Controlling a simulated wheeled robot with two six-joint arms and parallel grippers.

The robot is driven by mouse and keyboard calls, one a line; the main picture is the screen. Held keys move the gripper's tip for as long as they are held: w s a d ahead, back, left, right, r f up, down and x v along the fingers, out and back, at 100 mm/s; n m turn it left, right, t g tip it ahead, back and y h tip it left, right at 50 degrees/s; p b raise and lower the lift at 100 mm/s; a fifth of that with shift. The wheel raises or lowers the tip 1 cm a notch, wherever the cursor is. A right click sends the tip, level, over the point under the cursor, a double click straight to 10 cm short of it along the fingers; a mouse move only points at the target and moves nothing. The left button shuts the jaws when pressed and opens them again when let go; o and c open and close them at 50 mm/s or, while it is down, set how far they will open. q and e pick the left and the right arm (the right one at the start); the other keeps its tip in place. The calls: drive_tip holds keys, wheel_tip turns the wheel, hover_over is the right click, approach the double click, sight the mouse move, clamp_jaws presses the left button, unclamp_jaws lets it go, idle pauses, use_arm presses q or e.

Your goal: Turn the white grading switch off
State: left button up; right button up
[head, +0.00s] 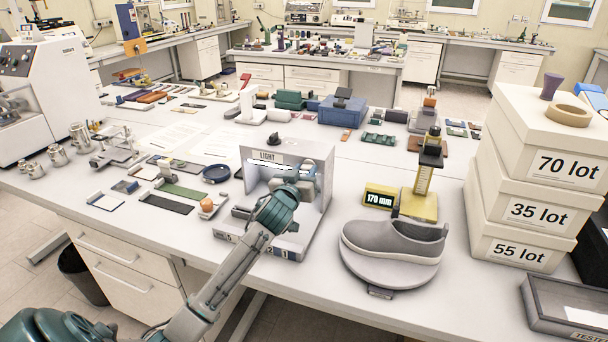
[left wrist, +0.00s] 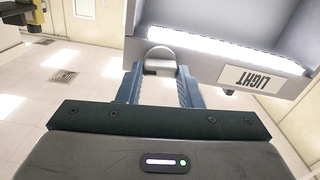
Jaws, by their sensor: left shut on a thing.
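The light box (head: 325,190), a grey open-fronted booth marked LIGHT, stands at the middle of the front table. Its label and glowing white strip also show upside down in the left wrist view (left wrist: 215,52). A black knob (head: 273,141) sits on its top. My left gripper (head: 308,166) reaches up to the box's upper right front. In the left wrist view its blue fingers are shut on a small pale grey piece (left wrist: 159,68) beside the lit strip. I cannot tell whether this piece is the white grading switch. My right gripper is not in view.
A grey shoe (head: 395,240) on a round stand and a yellow gauge (head: 418,203) reading 170 mm stand right of the box. Stacked lot boxes (head: 530,165) stand farther right. An orange piece (head: 206,205) and a dark dish (head: 216,173) lie left.

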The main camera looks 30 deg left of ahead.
use_arm(q)
drive_tip(key=n+b, duration=0.2)
drive_tip(key=n, duration=0.2)
drive_tip(key=shift+a+f+b, duration=0.1)
drive_tip(key=shift+f+b, duration=0.05)
drive_tip(key=shift+b, duration=0.25)
drive_tip(key=n+b, duration=0.1)
drive_tip(key=n, duration=0.2)
drive_tip(key=shift+b, duration=0.3)
drive_tip(key=n+b, duration=0.1)
drive_tip(key=n, duration=0.1)
drive_tip(key=shift+n, duration=0.4)
drive_tip(key=n+b, duration=0.2)
drive_tip(key=shift+n, duration=0.3)
drive_tip(key=shift+n+b, duration=0.6)
drive_tip(key=shift+n, duration=0.9)
drive_tip(key=shift+n+b, duration=0.5)
drive_tip(key=shift+n, duration=0.3)
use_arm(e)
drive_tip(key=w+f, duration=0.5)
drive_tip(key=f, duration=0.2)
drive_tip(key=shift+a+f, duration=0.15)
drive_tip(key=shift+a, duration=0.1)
use_arm(q)
drive_tip(key=o, duration=1)
drive_tip(key=shift+a, duration=0.1)
